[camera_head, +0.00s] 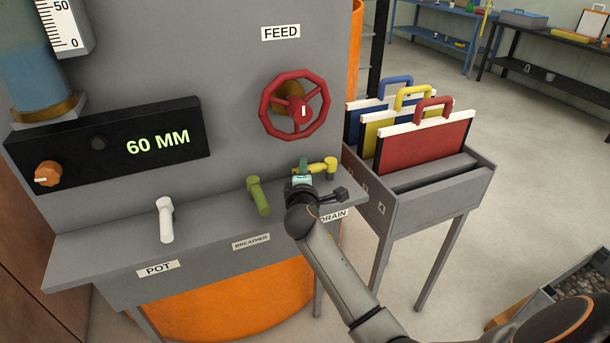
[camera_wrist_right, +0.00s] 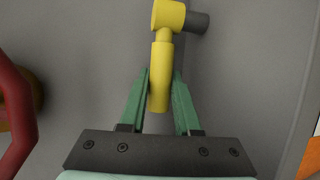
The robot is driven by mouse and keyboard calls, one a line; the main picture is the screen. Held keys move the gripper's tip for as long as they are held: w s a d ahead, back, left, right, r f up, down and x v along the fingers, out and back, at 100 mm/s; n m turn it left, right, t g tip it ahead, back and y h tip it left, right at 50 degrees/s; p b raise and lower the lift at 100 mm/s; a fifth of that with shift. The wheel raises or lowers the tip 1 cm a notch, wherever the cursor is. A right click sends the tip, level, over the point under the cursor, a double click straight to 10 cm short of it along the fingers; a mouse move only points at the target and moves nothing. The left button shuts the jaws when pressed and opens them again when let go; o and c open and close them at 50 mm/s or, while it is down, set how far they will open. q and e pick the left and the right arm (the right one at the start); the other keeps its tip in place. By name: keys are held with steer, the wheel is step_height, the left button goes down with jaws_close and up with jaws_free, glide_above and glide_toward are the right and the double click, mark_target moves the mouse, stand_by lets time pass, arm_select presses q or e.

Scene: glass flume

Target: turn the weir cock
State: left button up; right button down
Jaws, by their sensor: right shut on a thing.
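A yellow cock (camera_head: 328,165) sits on the panel's grey ledge, behind the label DRAIN. Its handle (camera_wrist_right: 159,88) shows in the right wrist view, between the green fingers of my right gripper (camera_wrist_right: 162,78), which is shut on it. In the head view my right gripper (camera_head: 304,170) covers part of this cock. A green cock (camera_head: 259,196) stands to its left, behind the label BREATHER. A white cock (camera_head: 166,220) stands farther left, behind the label POT. No label I can read says weir. My left gripper is not in view.
A red handwheel (camera_head: 295,107) marked FEED is on the panel above my gripper. A display (camera_head: 108,145) reads 60 MM, with an orange knob (camera_head: 47,174) beside it. A grey rack (camera_head: 430,190) with coloured, handled plates stands close on the right.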

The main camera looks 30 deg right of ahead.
stand_by(0.3)
steer(key=c, duration=0.6)
jaws_free()
steer(key=v, duration=1.2)
steer(key=shift+s+a+r, duration=0.1)
steer(key=shift+s+a, duration=0.05)
